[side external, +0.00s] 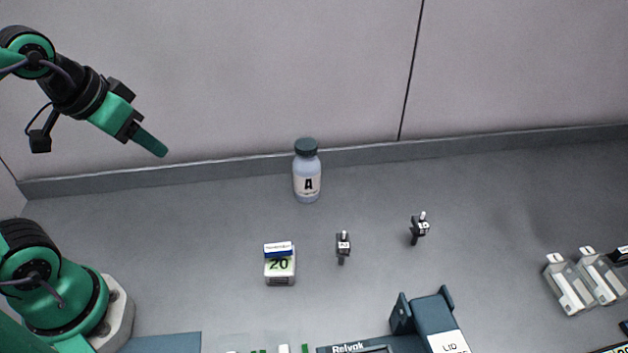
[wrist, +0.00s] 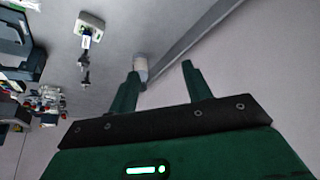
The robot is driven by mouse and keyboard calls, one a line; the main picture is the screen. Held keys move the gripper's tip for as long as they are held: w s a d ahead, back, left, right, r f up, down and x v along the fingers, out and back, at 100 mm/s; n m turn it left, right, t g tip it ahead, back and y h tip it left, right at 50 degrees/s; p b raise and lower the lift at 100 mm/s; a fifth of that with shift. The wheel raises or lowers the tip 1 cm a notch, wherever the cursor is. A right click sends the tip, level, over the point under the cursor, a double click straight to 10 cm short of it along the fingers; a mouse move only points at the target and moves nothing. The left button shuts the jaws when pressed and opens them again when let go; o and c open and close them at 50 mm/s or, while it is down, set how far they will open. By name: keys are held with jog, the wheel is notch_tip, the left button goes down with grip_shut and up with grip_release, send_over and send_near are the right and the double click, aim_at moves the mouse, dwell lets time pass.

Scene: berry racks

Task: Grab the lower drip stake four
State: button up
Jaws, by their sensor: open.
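Two small black drip stakes with white tags stand apart on the grey bench in the side view. One stake (side external: 343,247) is near the middle, lower in the picture; the other stake (side external: 419,229) is to its right and a little farther back. Their tag numbers are too small to read surely. In the wrist view, two small dark shapes, probably the stakes, show left of the fingers: one (wrist: 84,59) and another (wrist: 85,78). My gripper (side external: 152,144) is high at the upper left, well away from both. Its two fingers (wrist: 160,69) are apart with nothing between them.
A white box marked 20 (side external: 280,266) stands left of the nearer stake. A bottle marked A (side external: 307,174) with a dark cap stands behind, near the wall. A blue-grey holder (side external: 436,318) is at the front; clear-grey racks (side external: 572,285) are at right. The back right bench is clear.

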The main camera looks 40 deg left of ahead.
jog(key=w+d+r+n+g, duration=0.1)
jog(key=w+d+r, duration=0.15)
jog(key=w, duration=0.35)
jog(key=w+d+r+n+g, duration=0.1)
jog(key=w+d+r, duration=0.15)
jog(key=w, duration=0.25)
jog(key=n+g, duration=0.3)
jog(key=n, duration=0.2)
send_over(420, 221)
jog(key=a, duration=1.1)
notch_tip(420, 221, down, 10)
jog(key=d+f+n, duration=0.1)
jog(key=d+f, duration=0.4)
jog(key=f, duration=0.1)
jog(key=d+f+n, duration=0.1)
jog(key=d+f, duration=0.4)
jog(key=shift+w+d+f+g, duration=0.1)
jog(key=shift+d+f+g, duration=0.2)
jog(key=shift+d+f, duration=0.25)
jog(key=shift+f, duration=1.3)
jog(key=shift+f, duration=2.6)
